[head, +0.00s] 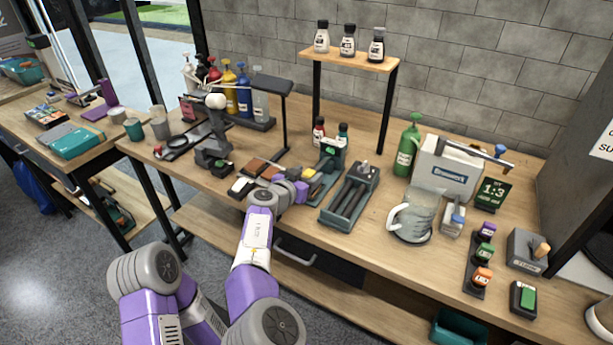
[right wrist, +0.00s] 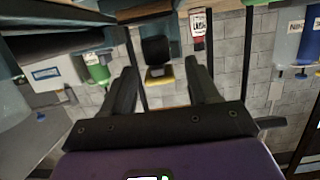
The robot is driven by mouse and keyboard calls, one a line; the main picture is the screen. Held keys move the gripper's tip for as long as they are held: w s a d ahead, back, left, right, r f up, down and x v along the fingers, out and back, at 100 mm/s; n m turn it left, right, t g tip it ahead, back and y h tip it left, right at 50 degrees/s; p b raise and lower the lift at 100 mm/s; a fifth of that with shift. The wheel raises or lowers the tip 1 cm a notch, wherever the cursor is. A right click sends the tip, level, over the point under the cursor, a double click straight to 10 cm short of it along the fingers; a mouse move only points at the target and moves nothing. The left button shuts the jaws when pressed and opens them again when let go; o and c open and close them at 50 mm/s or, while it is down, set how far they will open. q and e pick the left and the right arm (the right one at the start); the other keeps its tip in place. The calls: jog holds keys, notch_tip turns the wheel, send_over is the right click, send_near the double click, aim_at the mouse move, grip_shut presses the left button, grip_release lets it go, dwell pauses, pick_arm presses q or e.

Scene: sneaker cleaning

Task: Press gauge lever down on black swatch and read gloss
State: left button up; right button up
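My right gripper (right wrist: 163,75) is open in the right wrist view, its two dark fingers apart. Between and beyond them are a black square piece (right wrist: 156,49) and a yellow block (right wrist: 159,76); I see no contact with either finger. In the head view my right wrist reaches over the bench front, beside a green device with a dark base (head: 330,160), which may be the gauge. A small yellow part (head: 308,172) shows beside the wrist. Brown and dark swatches (head: 256,167) lie left of it. I cannot tell which is the black swatch. My left gripper is out of view.
A dark roller tray (head: 350,195) sits right of the green device, with a clear pitcher (head: 411,215) and green bottle (head: 407,150) farther right. A raised shelf (head: 350,58) holds three small bottles. A thin stand (head: 285,118) rises behind the swatches.

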jog(key=p+v, duration=0.1)
jog(key=v, duration=0.6)
jog(key=shift+s, duration=0.25)
jog(key=shift+a+r, duration=0.1)
jog(key=shift+a, duration=0.05)
